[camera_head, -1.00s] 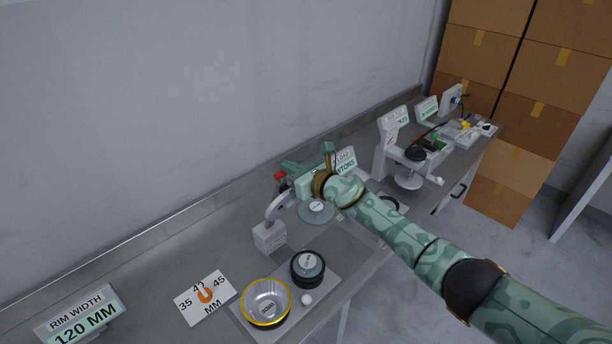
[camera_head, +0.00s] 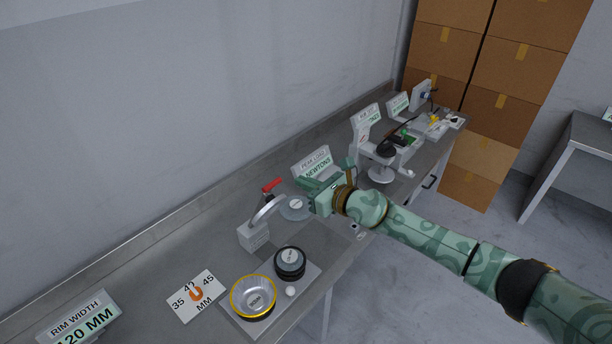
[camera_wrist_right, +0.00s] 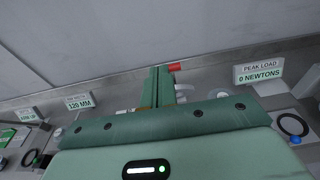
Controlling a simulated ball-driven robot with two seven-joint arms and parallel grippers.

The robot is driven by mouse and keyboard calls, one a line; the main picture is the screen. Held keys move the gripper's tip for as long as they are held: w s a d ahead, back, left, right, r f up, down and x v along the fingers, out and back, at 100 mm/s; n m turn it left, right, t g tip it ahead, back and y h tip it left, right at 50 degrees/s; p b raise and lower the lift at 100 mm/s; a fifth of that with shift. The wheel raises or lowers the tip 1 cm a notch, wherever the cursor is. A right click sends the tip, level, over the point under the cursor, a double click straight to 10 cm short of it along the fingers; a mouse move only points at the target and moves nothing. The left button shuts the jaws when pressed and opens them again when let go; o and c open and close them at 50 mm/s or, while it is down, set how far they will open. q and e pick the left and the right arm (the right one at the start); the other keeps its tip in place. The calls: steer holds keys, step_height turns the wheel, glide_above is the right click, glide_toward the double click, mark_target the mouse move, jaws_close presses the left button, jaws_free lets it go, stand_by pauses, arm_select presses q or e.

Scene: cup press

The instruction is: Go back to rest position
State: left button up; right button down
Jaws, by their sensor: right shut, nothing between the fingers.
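My right gripper (camera_head: 308,190) is shut and empty, held over the bench just right of the press. The camouflage-green arm comes in from the right. In the right wrist view its closed fingers (camera_wrist_right: 160,85) point toward the wall. The press has a grey block (camera_head: 254,236), a curved arm, a red handle (camera_head: 271,185) and a round grey plate (camera_head: 295,208). The gripper is apart from the red handle, which also shows in the wrist view (camera_wrist_right: 175,67). My left gripper is not in view.
A peak load sign (camera_wrist_right: 259,70) reads 0 newtons. More instruments (camera_head: 380,155) line the bench behind my arm. Open floor lies right of the bench.

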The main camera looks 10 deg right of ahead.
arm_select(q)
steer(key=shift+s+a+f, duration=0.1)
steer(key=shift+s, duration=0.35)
